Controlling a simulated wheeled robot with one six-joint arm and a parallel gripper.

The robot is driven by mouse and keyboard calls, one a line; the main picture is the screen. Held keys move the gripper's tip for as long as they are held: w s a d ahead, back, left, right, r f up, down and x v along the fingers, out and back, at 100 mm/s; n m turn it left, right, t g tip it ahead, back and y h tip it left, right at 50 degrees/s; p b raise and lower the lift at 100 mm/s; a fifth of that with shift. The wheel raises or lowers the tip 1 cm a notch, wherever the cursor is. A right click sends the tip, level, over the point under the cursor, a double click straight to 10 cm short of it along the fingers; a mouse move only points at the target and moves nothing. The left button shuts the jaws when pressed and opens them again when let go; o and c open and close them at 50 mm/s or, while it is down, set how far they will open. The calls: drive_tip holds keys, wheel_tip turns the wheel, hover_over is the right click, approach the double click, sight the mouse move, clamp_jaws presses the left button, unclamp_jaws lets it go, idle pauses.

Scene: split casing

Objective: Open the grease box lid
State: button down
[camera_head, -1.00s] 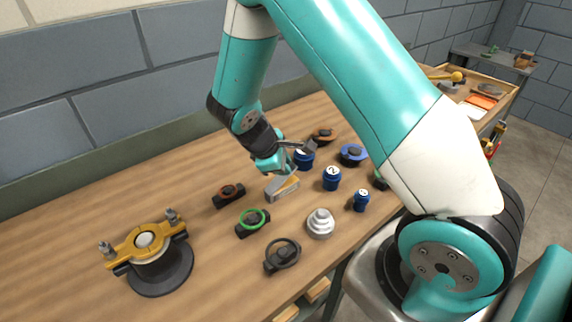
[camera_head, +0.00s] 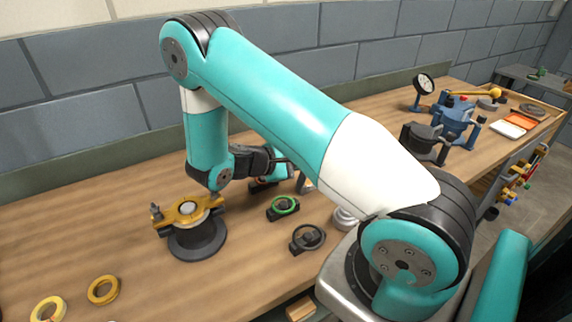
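My gripper (camera_head: 288,163) is just above and left of the box, near the orange-marked part. Its fingers are largely covered by my forearm. I cannot see whether it is open or touching anything.
A yellow-clamped round fixture (camera_head: 197,240) stands left of the box. A green-ring part (camera_head: 284,207), a black-ring part (camera_head: 307,239) and a silver stepped piece (camera_head: 345,218) sit in front. Two yellow rings (camera_head: 103,290) lie front left. Blue equipment (camera_head: 456,118) stands back right.

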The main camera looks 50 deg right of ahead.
idle(0.5)
drive_tip(key=c, duration=1)
unclamp_jaws()
drive_tip(key=b+v, duration=0.2)
drive_tip(key=v, duration=1)
drive_tip(key=shift+f, duration=0.2)
